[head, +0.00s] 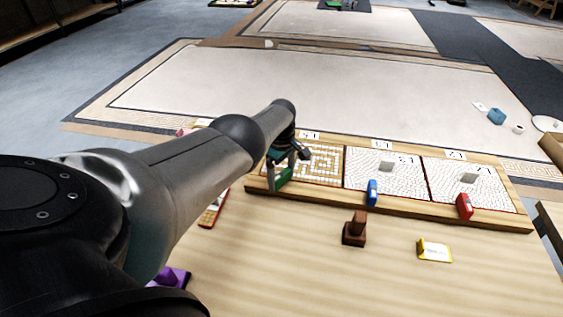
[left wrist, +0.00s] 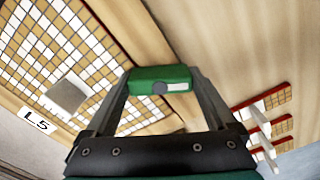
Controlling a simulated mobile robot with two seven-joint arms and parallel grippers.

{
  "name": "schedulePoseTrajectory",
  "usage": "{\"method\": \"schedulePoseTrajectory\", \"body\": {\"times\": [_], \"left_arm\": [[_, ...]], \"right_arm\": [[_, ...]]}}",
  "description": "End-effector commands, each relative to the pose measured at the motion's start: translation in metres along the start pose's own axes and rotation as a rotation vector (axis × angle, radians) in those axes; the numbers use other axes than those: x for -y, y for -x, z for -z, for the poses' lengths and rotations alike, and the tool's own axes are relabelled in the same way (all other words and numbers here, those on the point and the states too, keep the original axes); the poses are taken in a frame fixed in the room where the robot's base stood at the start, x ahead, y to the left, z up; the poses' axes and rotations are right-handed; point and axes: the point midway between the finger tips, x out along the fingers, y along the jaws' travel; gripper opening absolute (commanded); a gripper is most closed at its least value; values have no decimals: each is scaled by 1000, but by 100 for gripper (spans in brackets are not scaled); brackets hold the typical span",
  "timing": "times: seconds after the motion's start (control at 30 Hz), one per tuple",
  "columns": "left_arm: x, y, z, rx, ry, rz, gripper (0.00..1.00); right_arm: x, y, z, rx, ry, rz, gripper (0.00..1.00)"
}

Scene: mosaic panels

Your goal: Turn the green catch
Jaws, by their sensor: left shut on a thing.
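The green catch (left wrist: 158,79) sits between the fingers of my left gripper (left wrist: 160,88) in the left wrist view. The gripper is shut on it, with one finger at each end. In the head view the catch (head: 284,176) shows green at the front edge of the leftmost mosaic panel (head: 322,164), partly hidden by my left gripper (head: 280,172). A blue catch (head: 372,192) and a red catch (head: 464,206) are at the front edges of the middle and right panels. My right gripper is not in view.
A brown block-like stamp (head: 355,229) and a yellow block (head: 434,250) stand on the table (head: 300,270) in front of the wooden frame (head: 400,203). A purple thing (head: 171,277) is at the lower left. The table's front right is clear.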

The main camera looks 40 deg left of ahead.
Motion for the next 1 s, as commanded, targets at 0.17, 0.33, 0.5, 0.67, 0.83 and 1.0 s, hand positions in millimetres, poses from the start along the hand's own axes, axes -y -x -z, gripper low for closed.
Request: {"method": "schedulePoseTrajectory", "body": {"times": [0.17,0.33,0.5,0.67,0.83,1.0], "left_arm": [[0,0,0,0,163,-1,34],[0,0,0,-1,298,-1,34],[0,0,1,-2,403,-2,34],[0,0,1,-3,470,-2,34],[0,0,2,-3,508,-2,34],[0,0,2,-4,522,-2,34]], "right_arm": [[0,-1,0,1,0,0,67],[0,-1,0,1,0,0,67],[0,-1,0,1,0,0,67],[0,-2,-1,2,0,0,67],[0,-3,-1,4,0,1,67],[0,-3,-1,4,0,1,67]]}}
